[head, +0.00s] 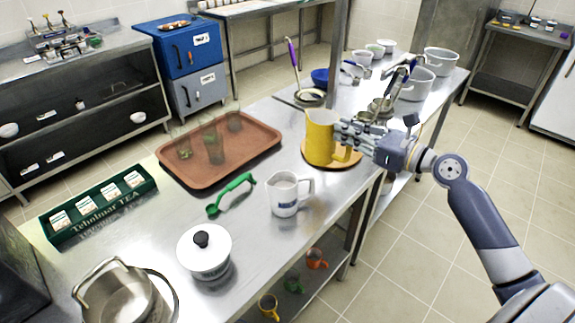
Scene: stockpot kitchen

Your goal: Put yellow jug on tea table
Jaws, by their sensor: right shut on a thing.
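The yellow jug (320,140) stands upright over a round wooden board (313,164) on the steel table (345,198). I cannot tell whether it rests on the board or hangs just above it. My right gripper (350,138) comes in from the right and is shut on the jug, at its handle side. The fingers hide part of the jug's right side. My left gripper is not in view. The table also holds a green tea box (100,212) with several packets at the left.
A brown tray (220,175) with several glasses, a white measuring jug (285,195), a green-handled tool (231,194), a lidded white pot (204,252) and a steel pot (120,298) stand on the steel table. Pots (418,85) crowd the table behind. Colored mugs (293,281) sit on the lower shelf.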

